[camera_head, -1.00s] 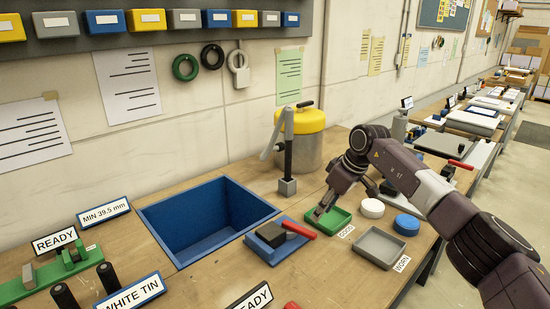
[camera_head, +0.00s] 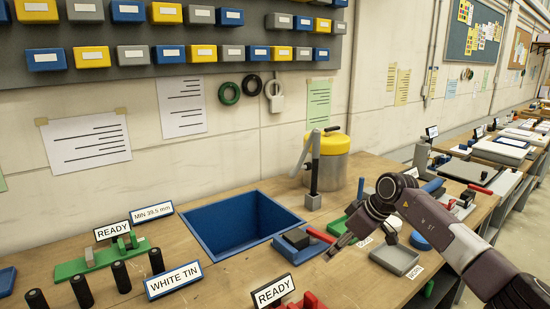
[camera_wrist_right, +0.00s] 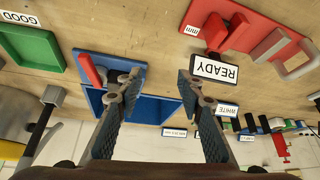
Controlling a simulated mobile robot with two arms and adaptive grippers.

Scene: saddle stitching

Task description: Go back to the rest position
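My right gripper (camera_head: 342,246) hangs over the table, in front of the green tray (camera_head: 338,227) and beside the blue block with a red handle (camera_head: 298,240). In the right wrist view its two fingers (camera_wrist_right: 157,85) are spread apart with nothing between them. That view also shows the green tray (camera_wrist_right: 30,48) at the left and the red handle (camera_wrist_right: 90,70) by the left finger. My left gripper is in neither view.
An open blue bin (camera_head: 185,222) is sunk in the wooden table. A READY sign (camera_head: 273,291) and red parts (camera_head: 312,301) are at the front edge.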

